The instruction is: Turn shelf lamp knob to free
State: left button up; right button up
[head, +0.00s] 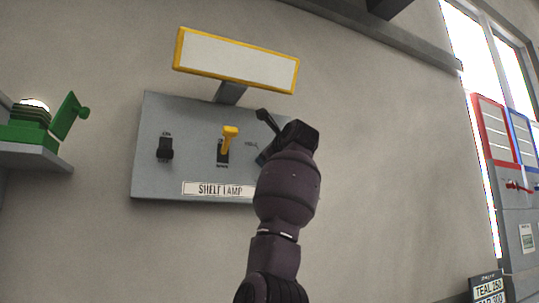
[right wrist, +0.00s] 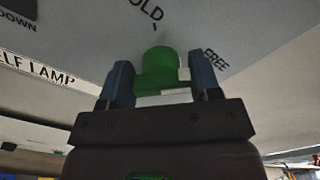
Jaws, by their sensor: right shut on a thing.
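The shelf lamp panel (head: 190,120) is a grey wall plate with a "SHELF LAMP" label (head: 212,189). My right gripper (head: 263,138) is at its right side and hides the knob in the head view. In the right wrist view, the green knob (right wrist: 157,66) sits between the two blue fingers of my right gripper (right wrist: 161,80), which is shut on it. "HOLD" is printed above the knob with a short tick, and "FREE" to its right. A white piece (right wrist: 184,74) shows on the knob's right side; I cannot tell for sure where the knob points. My left gripper is not in view.
On the panel are a black switch (head: 165,148) marked ON and a yellow lever (head: 229,138), close left of my gripper. A yellow-framed blank board (head: 236,62) projects above. A green device (head: 45,125) stands on a shelf at left. The wall right of my arm is clear.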

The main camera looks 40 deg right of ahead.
jog(key=shift+w+f+m, duration=0.1)
jog(key=shift+f+m, duration=0.05)
jog(key=shift+m, duration=0.25)
jog(key=o, duration=0.9)
jog(key=shift+s, duration=0.2)
jog(key=b+v, duration=0.2)
jog(key=v, duration=0.8)
jog(key=shift+s+a+b, duration=0.1)
jog(key=shift+s+b, duration=0.2)
jog(key=shift+b, duration=0.1)
